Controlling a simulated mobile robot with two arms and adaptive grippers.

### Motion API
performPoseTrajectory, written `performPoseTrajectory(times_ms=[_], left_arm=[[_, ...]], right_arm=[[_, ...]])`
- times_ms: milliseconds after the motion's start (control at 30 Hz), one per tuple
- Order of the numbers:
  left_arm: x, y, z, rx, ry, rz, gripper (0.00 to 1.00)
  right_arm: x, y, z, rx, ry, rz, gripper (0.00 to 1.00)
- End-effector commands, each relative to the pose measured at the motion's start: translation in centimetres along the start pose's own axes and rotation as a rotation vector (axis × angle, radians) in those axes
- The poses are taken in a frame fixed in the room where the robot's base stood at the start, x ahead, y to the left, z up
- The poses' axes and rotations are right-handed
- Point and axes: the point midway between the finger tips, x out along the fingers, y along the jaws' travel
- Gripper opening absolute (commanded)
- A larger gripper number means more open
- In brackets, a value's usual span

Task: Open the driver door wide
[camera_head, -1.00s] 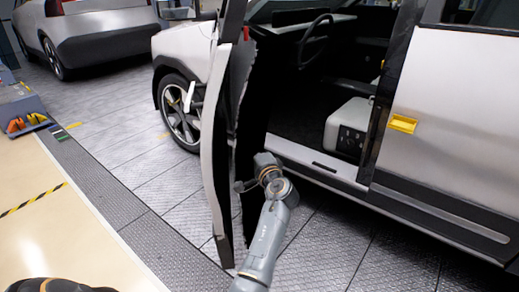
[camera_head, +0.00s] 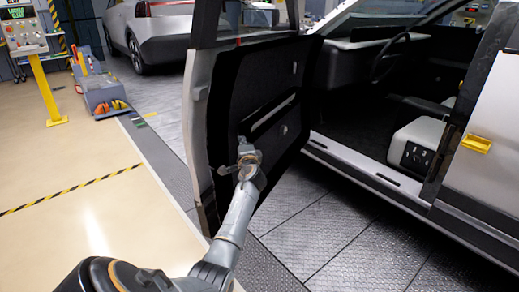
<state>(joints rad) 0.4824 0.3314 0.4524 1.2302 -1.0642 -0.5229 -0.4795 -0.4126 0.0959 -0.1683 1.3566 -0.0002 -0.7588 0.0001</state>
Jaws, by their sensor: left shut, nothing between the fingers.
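The driver door (camera_head: 262,85) stands open, swung out from the silver car's body (camera_head: 490,110). Its dark inner panel faces me, and the cabin is exposed. My left gripper (camera_head: 232,169) is shut and empty, at the lower part of the door's inner side near its outer edge. It looks close against the panel; I cannot tell whether it touches. My right gripper is not in view.
The door sill (camera_head: 365,172) and a white seat base (camera_head: 417,143) show in the opening. A cart with orange items (camera_head: 102,98) and a yellow-posted control panel (camera_head: 45,85) stand at left. Another car (camera_head: 150,35) is behind. The floor left of the door is clear.

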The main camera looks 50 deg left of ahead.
Motion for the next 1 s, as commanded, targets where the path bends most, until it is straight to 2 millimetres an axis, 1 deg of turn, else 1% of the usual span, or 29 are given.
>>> performPoseTrajectory(times_ms=[33, 100, 200, 333, 467, 1000], left_arm=[[0.9, -0.2, 1.4, 0.004, -0.003, -0.001, 0.0], [1.9, -0.2, 3.1, 0.004, -0.003, 0.0, 0.0], [3.0, -0.3, 5.2, 0.001, -0.002, 0.0, 0.0], [3.8, -0.5, 6.9, -0.002, -0.001, -0.002, 0.0], [4.0, -0.6, 7.4, -0.004, -0.001, -0.003, 0.0], [4.0, -0.6, 7.2, -0.004, -0.001, -0.003, 0.0]], right_arm=[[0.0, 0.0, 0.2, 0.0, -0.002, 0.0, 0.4], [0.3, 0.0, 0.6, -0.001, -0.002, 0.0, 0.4], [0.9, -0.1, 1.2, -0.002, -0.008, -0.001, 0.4], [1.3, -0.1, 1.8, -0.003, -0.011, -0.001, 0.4], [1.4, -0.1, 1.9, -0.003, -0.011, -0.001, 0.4], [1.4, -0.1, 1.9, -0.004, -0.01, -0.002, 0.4]])
